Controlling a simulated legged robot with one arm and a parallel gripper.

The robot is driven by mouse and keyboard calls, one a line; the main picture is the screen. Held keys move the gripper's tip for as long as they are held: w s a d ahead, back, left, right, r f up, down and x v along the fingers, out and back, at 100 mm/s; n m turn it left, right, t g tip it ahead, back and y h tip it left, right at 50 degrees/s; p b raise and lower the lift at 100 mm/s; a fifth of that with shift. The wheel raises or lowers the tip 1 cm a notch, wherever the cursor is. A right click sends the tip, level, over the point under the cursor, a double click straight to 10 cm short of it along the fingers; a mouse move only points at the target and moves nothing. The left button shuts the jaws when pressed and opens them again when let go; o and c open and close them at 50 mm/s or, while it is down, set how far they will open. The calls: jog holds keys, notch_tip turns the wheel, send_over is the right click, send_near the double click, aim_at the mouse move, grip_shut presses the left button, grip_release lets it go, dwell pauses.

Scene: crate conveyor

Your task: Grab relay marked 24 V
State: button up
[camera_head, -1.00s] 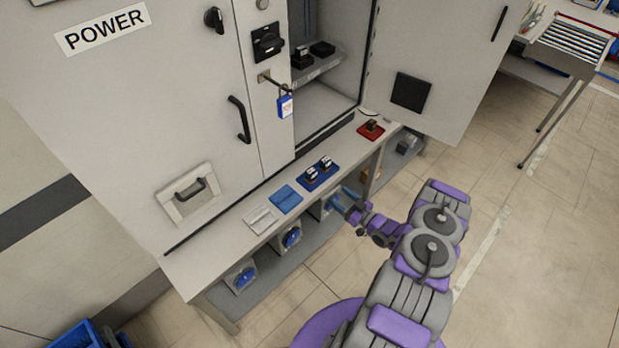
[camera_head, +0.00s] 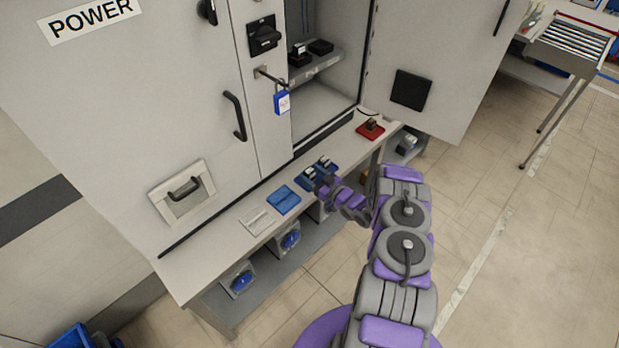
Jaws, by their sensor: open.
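Two small relays with pale tops sit on a blue mat on the ledge below the cabinet: a left relay (camera_head: 309,172) and a right relay (camera_head: 325,161). A third, dark relay (camera_head: 371,124) sits on a red mat (camera_head: 368,134) farther right. Any 24 V marking is too small to read. My gripper (camera_head: 318,180) is open at the front edge of the blue mat, close to the two relays. It partly covers the mat, and I cannot tell whether it touches a relay.
A blue pad (camera_head: 284,200) and a pale plate (camera_head: 257,221) lie left on the ledge (camera_head: 200,270). The open cabinet door (camera_head: 440,75) stands at right. Dark components (camera_head: 300,56) sit on an inner shelf. A blue padlock (camera_head: 282,102) hangs from the cabinet front.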

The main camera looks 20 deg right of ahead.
jog(key=shift+w+a, duration=0.3)
jog(key=shift+w, duration=0.35)
jog(key=shift+c, duration=0.3)
jog(key=c, duration=1)
